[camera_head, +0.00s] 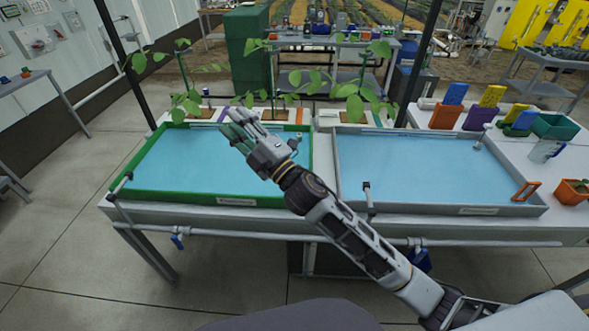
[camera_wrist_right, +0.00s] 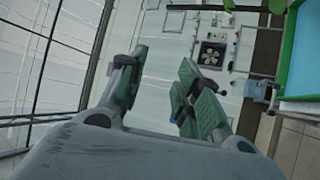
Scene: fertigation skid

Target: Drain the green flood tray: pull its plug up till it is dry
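The green flood tray (camera_head: 222,200) stands at the left of the bench and holds flat blue water. In the wrist view its green edge (camera_wrist_right: 287,45) and some water show at the right. My right gripper (camera_head: 240,125) is above the far part of this tray in the head view. In the wrist view the same gripper (camera_wrist_right: 155,95) has its fingers apart, with nothing between them. A small pale piece (camera_head: 299,135) shows near the tray's far right corner; I cannot tell whether it is the plug. My arm hides the tray's near right part. My left gripper is not in view.
A grey flood tray (camera_head: 440,210) with blue water stands to the right. Potted plants (camera_head: 360,95) stand behind the trays. Coloured bins (camera_head: 445,115) and a clear jug (camera_head: 545,150) are at the right end. A pipe (camera_head: 330,238) runs along the bench front.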

